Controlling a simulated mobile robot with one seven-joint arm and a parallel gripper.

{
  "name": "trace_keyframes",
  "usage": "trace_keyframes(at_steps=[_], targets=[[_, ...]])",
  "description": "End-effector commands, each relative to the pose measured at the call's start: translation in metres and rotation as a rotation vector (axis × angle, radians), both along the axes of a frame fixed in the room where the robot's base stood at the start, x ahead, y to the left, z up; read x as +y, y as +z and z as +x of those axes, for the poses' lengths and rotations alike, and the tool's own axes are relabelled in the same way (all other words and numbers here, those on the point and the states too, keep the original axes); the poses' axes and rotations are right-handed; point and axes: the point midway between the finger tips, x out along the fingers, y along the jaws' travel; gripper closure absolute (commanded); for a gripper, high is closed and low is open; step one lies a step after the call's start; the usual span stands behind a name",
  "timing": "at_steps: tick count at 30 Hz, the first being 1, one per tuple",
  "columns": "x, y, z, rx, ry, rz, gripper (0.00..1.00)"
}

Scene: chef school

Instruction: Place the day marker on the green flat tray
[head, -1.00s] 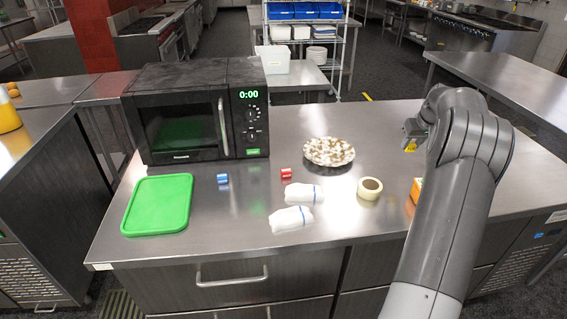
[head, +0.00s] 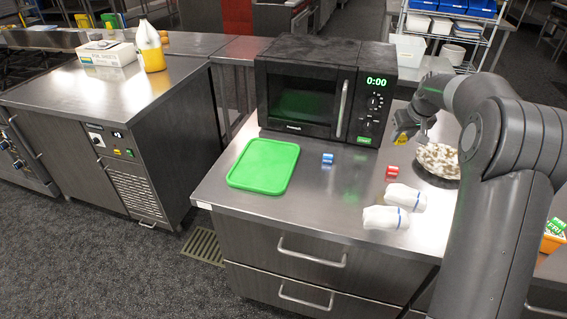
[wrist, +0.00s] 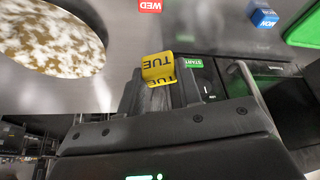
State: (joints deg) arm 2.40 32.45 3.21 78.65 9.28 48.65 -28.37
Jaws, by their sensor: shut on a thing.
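My gripper (head: 405,128) is shut on a yellow day marker (wrist: 158,66) with TUE printed on it; the wrist view shows it between the fingertips. In the head view the gripper hangs above the counter, by the right front of the microwave. The green flat tray (head: 263,166) lies empty at the counter's left end, well left of the gripper; its edge also shows in the wrist view (wrist: 304,27). A blue day marker (head: 327,158) and a red day marker (head: 392,172) stand on the counter. In the wrist view the red one (wrist: 150,5) reads WED.
A black microwave (head: 320,92) stands behind the tray and markers. A brown and white speckled plate (head: 436,158) is right of the gripper. Two white wrapped rolls (head: 385,217) lie near the front edge. The counter between the tray and the blue marker is clear.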

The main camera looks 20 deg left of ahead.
Motion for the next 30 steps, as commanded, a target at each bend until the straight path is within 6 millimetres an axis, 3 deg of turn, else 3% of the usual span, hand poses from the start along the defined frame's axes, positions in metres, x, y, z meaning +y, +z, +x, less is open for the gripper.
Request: trace_keyframes(at_steps=[1,9,15,18,23,30], targets=[[0.032,0.001,-0.005,0.0,0.04,-0.001,0.9],[0.174,0.004,-0.047,-0.002,0.211,0.001,0.9],[0.252,0.005,-0.087,-0.001,0.314,0.001,0.9],[0.276,0.005,-0.102,-0.001,0.346,0.001,0.9],[0.297,0.004,-0.114,-0.001,0.373,0.002,0.9],[0.342,-0.022,-0.119,0.001,0.382,0.001,0.9]])
